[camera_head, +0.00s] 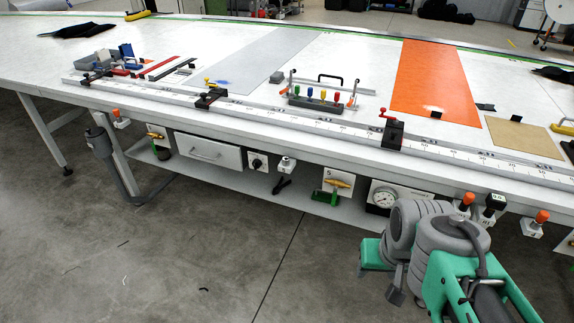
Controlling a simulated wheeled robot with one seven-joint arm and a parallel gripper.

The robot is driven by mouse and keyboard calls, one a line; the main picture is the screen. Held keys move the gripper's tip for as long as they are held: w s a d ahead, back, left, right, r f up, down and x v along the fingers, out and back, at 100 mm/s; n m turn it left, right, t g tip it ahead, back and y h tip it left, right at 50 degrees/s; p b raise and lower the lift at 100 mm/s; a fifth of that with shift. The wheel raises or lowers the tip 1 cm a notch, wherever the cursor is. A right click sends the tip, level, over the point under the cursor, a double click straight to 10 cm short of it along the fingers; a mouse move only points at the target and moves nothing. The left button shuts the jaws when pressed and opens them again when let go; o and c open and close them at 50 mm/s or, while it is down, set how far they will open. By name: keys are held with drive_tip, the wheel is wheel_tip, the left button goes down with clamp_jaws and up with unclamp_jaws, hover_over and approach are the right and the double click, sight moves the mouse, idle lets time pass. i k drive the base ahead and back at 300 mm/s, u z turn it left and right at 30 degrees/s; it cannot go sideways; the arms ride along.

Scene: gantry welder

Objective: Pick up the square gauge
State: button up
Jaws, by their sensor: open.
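I cannot single out a square gauge with certainty. Several small tools crowd the far left of the long white table (340,60), among them a blue piece (126,51), red-and-dark strips (158,67) and a grey block (95,58); their shapes are too small to read. I cannot make out my gripper's fingers there.
A steel ruled rail (300,121) with clamps, including a red-handled one (392,130), runs along the front edge. A rack of coloured-handled tools (318,98), an orange sheet (437,80) and a tan sheet (517,134) are behind it. A round dial (385,197) sits below. Floor at left is clear.

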sight(493, 201)
drive_tip(key=u, duration=3.05)
drive_tip(key=k, duration=1.5)
drive_tip(key=z, duration=0.9)
